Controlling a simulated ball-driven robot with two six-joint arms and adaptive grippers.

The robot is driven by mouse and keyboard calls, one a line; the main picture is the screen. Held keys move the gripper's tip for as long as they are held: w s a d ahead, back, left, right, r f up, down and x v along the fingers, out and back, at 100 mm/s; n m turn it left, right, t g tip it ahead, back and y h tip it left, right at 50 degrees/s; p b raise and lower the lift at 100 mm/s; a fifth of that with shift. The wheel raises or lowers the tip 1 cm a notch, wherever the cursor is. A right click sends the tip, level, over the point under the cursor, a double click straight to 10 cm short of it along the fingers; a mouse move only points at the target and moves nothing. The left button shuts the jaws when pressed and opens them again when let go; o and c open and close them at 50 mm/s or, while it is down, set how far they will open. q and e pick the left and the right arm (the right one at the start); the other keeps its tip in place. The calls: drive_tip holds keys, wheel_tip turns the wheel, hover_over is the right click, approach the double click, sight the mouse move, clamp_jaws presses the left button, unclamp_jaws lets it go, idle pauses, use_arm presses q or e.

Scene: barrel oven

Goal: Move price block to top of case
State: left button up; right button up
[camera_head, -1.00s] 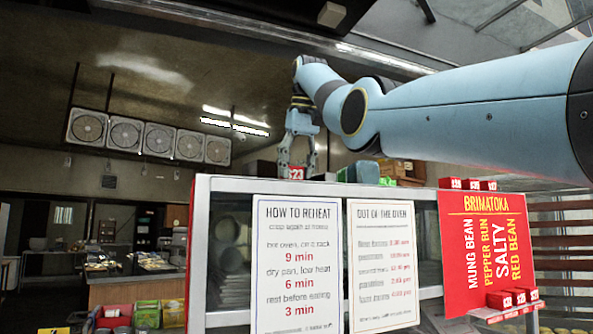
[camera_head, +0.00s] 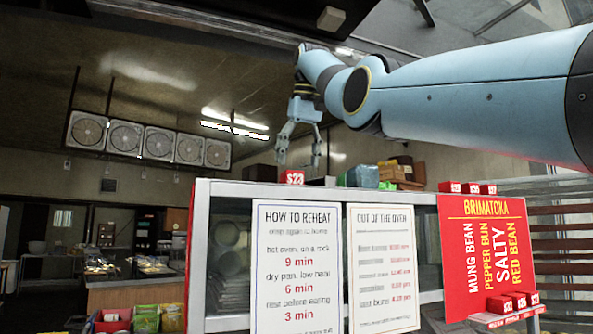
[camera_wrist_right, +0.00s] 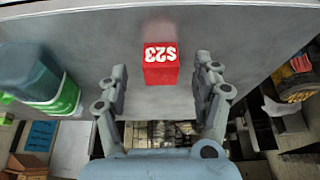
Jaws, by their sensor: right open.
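A red price block marked $23 (camera_head: 292,177) sits on the top of the case (camera_head: 225,187), near its left end. In the right wrist view the block (camera_wrist_right: 161,65) rests on the grey case top (camera_wrist_right: 200,25), between and beyond the fingertips. My right gripper (camera_head: 299,163) is open and empty just above the block, fingers pointing down; its open fingers also show in the right wrist view (camera_wrist_right: 162,85). Several more red price blocks (camera_head: 470,187) stand on top at the right end, and others (camera_head: 513,301) sit on a lower ledge at the right. My left gripper is not seen.
Paper signs and a red menu board (camera_head: 487,255) cover the case front.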

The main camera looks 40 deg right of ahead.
drive_tip(key=p+v, duration=0.1)
drive_tip(key=v, duration=0.7)
drive_tip(key=shift+s+r+p, duration=0.25)
drive_tip(key=shift+p, duration=0.05)
drive_tip(key=shift+a+f, duration=0.1)
